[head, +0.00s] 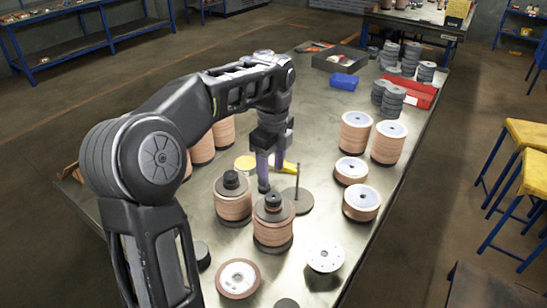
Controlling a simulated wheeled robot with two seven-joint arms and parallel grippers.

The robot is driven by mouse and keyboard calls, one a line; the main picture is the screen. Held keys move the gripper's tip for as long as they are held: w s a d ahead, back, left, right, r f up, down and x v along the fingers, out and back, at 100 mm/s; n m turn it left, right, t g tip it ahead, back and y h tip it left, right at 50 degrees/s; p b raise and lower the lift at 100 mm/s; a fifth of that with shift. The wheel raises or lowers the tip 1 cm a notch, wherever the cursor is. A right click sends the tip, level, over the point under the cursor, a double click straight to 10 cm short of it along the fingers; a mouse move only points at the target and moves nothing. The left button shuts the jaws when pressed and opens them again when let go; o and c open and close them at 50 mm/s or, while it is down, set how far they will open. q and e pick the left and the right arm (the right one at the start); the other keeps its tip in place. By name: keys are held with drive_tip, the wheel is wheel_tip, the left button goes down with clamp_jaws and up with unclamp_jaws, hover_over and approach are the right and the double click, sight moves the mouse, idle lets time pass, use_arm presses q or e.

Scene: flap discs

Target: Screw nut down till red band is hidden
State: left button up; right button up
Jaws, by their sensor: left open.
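My left gripper (271,180) points down over the table, its fingers apart with nothing seen between them. It is behind two spindle stacks of tan flap discs, the left stack (233,207) and the front stack (273,232). Each is topped by a dark round nut: one on the left stack (231,180) and one on the front stack (272,204). A small reddish patch shows near the front nut, but I cannot tell if it is the red band. Beside the gripper, a thin post stands on a round dark base (298,203). My right gripper is not in view.
The metal table (325,225) holds tan disc stacks at right (388,143), a white plate with holes (325,255) and a flat disc (238,278). A blue box (344,81), red box (420,95) and grey disc stacks (392,100) are farther back. Yellow stools (528,132) stand right.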

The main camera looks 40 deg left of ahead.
sight(274, 198)
use_arm(q)
drive_tip(key=n, duration=0.4)
drive_tip(key=shift+d+r, duration=0.35)
drive_tip(key=shift+f, duration=0.1)
drive_tip(key=shift+f, duration=1.25)
wheel_tip(274, 198, down, 2)
drive_tip(key=shift+f+b, duration=0.15)
drive_tip(key=shift+b, duration=0.35)
drive_tip(key=shift+f+b, duration=1.2)
drive_tip(key=shift+f, duration=0.85)
